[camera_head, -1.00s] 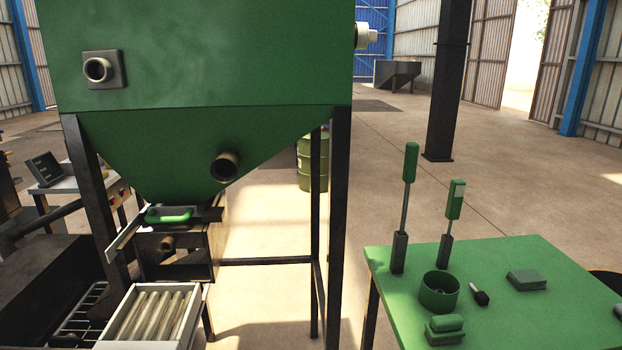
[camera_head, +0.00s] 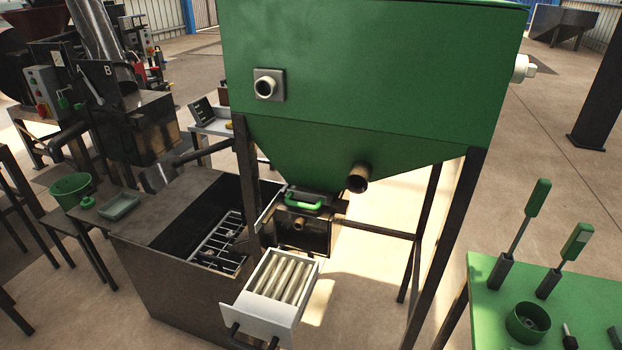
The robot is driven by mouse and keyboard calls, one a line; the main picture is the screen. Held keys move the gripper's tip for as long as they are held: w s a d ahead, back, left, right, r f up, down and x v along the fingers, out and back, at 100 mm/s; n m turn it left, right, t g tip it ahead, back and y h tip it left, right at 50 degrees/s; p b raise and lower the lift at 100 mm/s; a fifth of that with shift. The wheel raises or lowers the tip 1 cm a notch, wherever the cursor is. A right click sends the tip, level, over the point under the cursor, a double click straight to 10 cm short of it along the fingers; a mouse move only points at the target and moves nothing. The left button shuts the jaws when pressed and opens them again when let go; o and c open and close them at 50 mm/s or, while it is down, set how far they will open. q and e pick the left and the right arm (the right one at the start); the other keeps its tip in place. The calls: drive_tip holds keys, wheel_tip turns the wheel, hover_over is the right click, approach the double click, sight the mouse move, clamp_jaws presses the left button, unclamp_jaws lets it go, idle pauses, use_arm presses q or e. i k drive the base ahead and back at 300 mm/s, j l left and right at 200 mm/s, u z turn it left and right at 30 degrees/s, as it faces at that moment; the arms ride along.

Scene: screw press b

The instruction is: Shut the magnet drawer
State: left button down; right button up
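The magnet drawer (camera_head: 254,318) is a white, open-topped box with several pale magnet rods (camera_head: 282,278) lying side by side in it. It stands out toward me, below the green hopper (camera_head: 350,90), and its front plate faces me. A dark bar handle shows at the bottom of the front plate. Behind the drawer is a dark housing (camera_head: 318,238) under the hopper outlet, with a small round pipe on it. A bright green handle (camera_head: 303,201) sits just above the housing. Neither of my grippers is in view.
A dark open tank (camera_head: 175,275) with a wire rack inside stands left of the drawer. Hopper legs (camera_head: 440,240) rise to the right. A green table (camera_head: 485,315) with upright levers stands at the right. A green bucket (camera_head: 70,188) is at the left.

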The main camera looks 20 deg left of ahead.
sight(272, 296)
drive_tip(key=i+j+u, duration=0.1)
drive_tip(key=u, duration=1)
